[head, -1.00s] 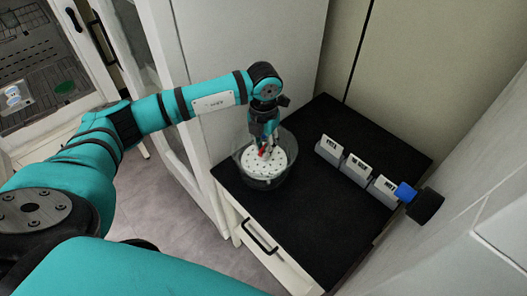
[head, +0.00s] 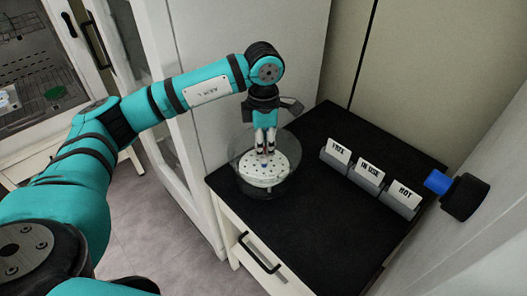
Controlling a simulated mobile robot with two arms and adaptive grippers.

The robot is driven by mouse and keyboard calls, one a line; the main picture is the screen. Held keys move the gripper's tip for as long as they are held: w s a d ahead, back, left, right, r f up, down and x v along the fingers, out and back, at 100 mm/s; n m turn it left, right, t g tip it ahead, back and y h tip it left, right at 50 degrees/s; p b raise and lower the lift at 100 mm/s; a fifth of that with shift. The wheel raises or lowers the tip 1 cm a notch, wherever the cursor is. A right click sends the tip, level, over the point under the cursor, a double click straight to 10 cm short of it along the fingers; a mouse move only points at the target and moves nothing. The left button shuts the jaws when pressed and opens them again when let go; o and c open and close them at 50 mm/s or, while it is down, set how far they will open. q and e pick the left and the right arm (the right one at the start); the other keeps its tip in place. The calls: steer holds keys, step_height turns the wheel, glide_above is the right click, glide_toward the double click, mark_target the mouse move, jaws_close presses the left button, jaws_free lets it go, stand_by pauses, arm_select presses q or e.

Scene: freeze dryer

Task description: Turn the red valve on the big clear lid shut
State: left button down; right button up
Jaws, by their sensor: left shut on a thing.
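The big clear lid (head: 288,150) is a see-through bowl shape on the black top, with a white disc full of small holes (head: 264,176) inside its outline. My left gripper (head: 265,151) points straight down at the middle of the lid, its fingers closed on the red valve. The fingers hide nearly all of the valve, so its angle cannot be told. My right gripper is not in view.
Several grey holders with white labels (head: 368,172) stand in a row right of the lid. A black knob with a blue end (head: 464,196) juts from the right wall. The black top (head: 310,225) is clear in front. A white cabinet stands behind.

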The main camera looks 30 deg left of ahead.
arm_select(q)
steer(key=shift+m+b, duration=0.75)
steer(key=shift+m, duration=0.35)
steer(key=c, duration=1.4)
jaws_free()
steer(key=shift+o, duration=0.2)
step_height(320, 180, up, 12)
